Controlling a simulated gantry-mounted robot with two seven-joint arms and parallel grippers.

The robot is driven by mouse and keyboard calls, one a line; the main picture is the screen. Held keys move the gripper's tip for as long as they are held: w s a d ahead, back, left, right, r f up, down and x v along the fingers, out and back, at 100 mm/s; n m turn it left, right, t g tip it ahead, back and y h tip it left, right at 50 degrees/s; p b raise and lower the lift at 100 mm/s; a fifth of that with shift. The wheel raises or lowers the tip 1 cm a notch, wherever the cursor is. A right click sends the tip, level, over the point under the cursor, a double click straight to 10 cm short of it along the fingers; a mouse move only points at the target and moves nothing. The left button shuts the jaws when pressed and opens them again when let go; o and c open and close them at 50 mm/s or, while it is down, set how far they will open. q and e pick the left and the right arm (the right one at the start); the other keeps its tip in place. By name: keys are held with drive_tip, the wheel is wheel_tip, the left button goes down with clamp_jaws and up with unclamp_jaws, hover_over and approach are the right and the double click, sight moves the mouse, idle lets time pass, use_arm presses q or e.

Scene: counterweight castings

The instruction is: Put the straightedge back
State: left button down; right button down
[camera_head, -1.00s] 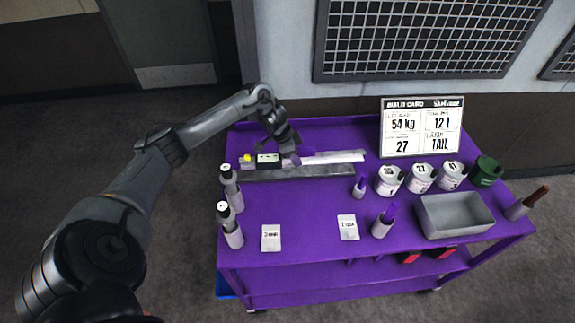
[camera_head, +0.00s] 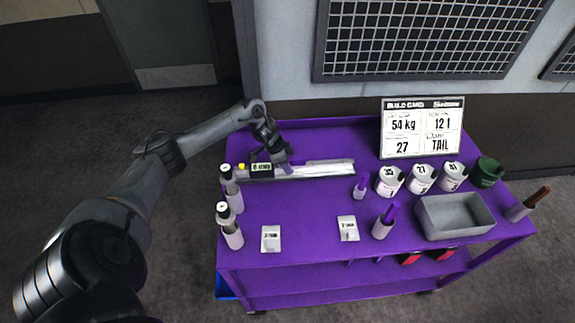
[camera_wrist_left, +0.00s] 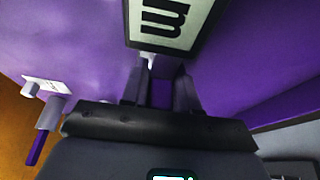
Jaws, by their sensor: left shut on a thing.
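The straightedge (camera_head: 325,168) is a long pale bar at the back left of the purple cart in the head view. A dark box with a pale label (camera_head: 262,167) and a yellow piece sit at its left end. My left gripper (camera_head: 284,166) is shut on the straightedge just right of that box. The bar lies over or on the long grey rest (camera_head: 310,177); whether it touches is unclear. My right gripper is not in view.
Two white bottles (camera_head: 231,225) stand at the cart's left edge. Small cards (camera_head: 271,239), purple-topped items (camera_head: 383,222), white cans (camera_head: 389,180), a green cup (camera_head: 487,172) and a grey tray (camera_head: 455,215) fill the front and right. A build card (camera_head: 422,127) stands behind.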

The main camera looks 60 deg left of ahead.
use_arm(q)
drive_tip(key=c, duration=0.8)
unclamp_jaws()
drive_tip(key=shift+c, duration=0.2)
drive_tip(key=v, duration=1.2)
drive_tip(key=shift+p, duration=0.45)
drive_tip(key=shift+r, duration=0.1)
